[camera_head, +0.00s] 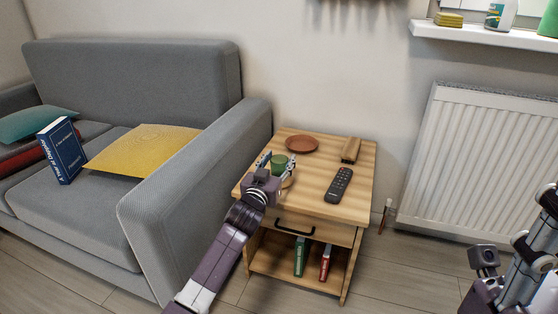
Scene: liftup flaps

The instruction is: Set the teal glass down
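The teal glass (278,163) looks green and sits upright between the two fingers of my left gripper (278,166), over the left part of the small wooden table (312,195). The fingers stand on both sides of it, and the gripper appears shut on it. The gripper body hides its lower part, so I cannot tell whether its base touches the tabletop. A light tan edge (287,183) shows just below the glass, partly hidden by the gripper. My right arm is at the lower right; its gripper fingers do not show.
On the table are a reddish-brown plate (302,144), a wooden block (351,150) and a black remote (339,185). Books (325,262) stand on the lower shelf under the drawer. The grey sofa (190,190) is close on the left and a radiator (475,155) is on the right.

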